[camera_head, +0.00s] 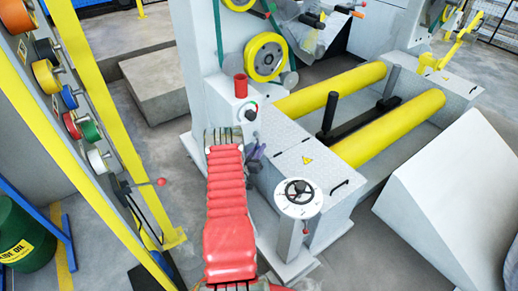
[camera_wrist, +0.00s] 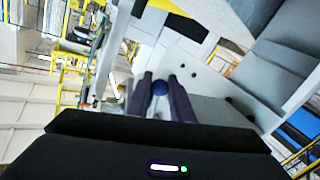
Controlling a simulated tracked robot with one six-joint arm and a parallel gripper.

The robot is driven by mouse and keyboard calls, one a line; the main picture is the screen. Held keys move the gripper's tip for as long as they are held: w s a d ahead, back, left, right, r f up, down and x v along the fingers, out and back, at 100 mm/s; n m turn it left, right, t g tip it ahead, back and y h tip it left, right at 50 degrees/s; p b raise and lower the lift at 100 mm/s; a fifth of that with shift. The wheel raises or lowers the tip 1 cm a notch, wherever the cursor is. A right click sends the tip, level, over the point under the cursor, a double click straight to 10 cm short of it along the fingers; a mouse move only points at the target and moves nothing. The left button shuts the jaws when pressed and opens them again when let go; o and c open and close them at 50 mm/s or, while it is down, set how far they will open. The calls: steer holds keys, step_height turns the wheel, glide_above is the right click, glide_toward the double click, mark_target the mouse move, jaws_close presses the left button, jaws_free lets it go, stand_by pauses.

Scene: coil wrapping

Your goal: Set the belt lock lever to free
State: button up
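My gripper (camera_wrist: 160,80) shows in the wrist view as two dark purple fingers standing apart. A round dark blue knob (camera_wrist: 160,88) sits between them and about fills the gap. I cannot tell whether the fingers press on it or whether it is the belt lock lever's end. In the head view my gripper (camera_head: 258,155) is small and purple beside the end of my red arm, near the grey machine's panel. Its fingertips and the knob are too small to make out there. No lever label or position mark is legible.
Yellow rollers (camera_head: 390,127) lie beyond. A rack with coloured rolls (camera_head: 47,76) stands at left.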

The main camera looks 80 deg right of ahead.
jaws_close()
